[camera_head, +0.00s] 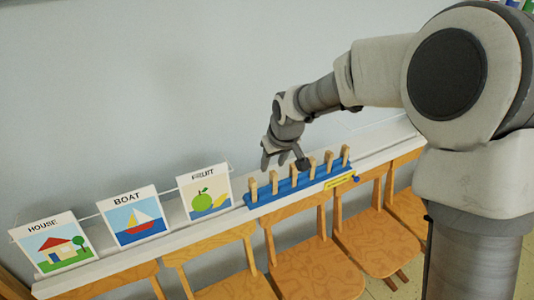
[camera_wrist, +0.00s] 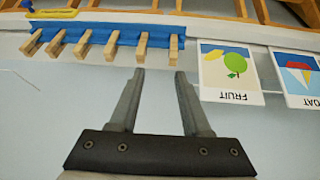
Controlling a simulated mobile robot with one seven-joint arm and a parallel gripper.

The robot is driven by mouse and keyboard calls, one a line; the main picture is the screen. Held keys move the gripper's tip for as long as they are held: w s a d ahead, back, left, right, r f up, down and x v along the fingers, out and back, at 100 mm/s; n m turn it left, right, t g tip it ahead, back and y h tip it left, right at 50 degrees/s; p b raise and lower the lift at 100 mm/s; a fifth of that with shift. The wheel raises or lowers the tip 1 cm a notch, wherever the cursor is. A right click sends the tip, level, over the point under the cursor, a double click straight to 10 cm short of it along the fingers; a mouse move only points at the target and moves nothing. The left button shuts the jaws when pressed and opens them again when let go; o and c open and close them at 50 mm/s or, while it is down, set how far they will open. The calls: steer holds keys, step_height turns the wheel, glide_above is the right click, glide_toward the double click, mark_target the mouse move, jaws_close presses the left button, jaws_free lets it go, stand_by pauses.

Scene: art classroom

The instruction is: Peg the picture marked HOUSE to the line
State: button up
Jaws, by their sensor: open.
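The HOUSE picture (camera_head: 55,242) leans on the white ledge at the far left in the head view, with a red-roofed house and a tree on it. Several wooden pegs (camera_head: 293,173) stand in a row on a blue rack (camera_head: 260,198) on the same ledge, and they also show in the wrist view (camera_wrist: 83,46). A thin line (camera_head: 90,217) runs along the wall behind the pictures. My gripper (camera_head: 273,160) is above and behind the left part of the rack. In the wrist view its fingers (camera_wrist: 160,75) are apart with nothing between them.
The BOAT picture (camera_head: 135,217) and the FRUIT picture (camera_head: 205,194) stand between the HOUSE picture and the rack. Wooden chairs (camera_head: 315,268) line the front of the ledge (camera_head: 130,262). The wall above the pictures is bare.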

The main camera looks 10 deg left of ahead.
glide_toward(253, 181)
steer(key=shift+n+y, duration=0.3)
steer(key=shift+y, duration=0.1)
steer(key=b+x, duration=0.2)
steer(key=x, duration=0.2)
steer(key=b+x, duration=0.2)
steer(key=x, duration=0.1)
steer(key=b+x, duration=0.2)
steer(key=x, duration=0.2)
steer(key=shift+d+f, duration=0.3)
steer(key=shift+f, duration=0.2)
steer(key=shift+c, duration=0.3)
jaws_close()
steer(key=shift+r, duration=0.1)
steer(key=shift+r, duration=0.1)
steer(key=shift+r+p, duration=1.8)
steer(key=shift+r, duration=1.2)
